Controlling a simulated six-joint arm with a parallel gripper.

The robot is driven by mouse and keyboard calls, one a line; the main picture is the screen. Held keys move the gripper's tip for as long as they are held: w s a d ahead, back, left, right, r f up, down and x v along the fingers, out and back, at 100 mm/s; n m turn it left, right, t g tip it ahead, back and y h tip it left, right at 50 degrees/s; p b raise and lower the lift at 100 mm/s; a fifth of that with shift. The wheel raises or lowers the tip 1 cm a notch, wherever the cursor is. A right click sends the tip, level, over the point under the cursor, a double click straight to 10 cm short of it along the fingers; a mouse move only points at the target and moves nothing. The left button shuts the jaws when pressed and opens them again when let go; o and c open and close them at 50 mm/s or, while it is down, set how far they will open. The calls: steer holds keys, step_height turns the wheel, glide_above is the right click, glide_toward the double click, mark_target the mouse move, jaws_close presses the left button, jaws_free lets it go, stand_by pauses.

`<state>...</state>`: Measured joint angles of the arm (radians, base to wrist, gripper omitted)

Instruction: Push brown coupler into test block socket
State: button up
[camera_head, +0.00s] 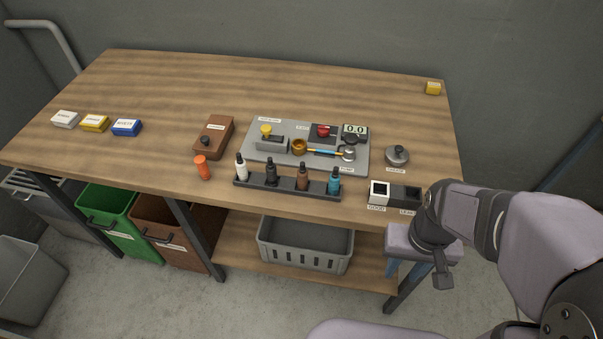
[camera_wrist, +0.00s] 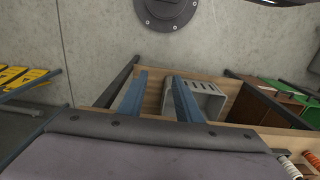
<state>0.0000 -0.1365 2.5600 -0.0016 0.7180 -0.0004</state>
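The brown coupler (camera_head: 303,178) stands upright in a black rack (camera_head: 256,182), between a black coupler (camera_head: 271,171) and a teal one (camera_head: 334,181). A white coupler (camera_head: 240,167) stands at the rack's left end. Behind the rack is a grey plate (camera_head: 262,160) carrying a grey block (camera_head: 272,145) with a yellow knob; I cannot tell which part is the test block socket. My gripper (camera_head: 405,272) is beyond the table's front right edge, away from the couplers. In the wrist view its two blue fingers (camera_wrist: 158,82) are apart with nothing between them.
A black-and-white two-part tray (camera_head: 395,194) and a round grey fixture (camera_head: 397,155) stand to the right. An orange cylinder (camera_head: 202,168) stands left of the rack.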

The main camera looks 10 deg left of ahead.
steer(key=shift+o, duration=0.4)
steer(key=shift+o, duration=1.1)
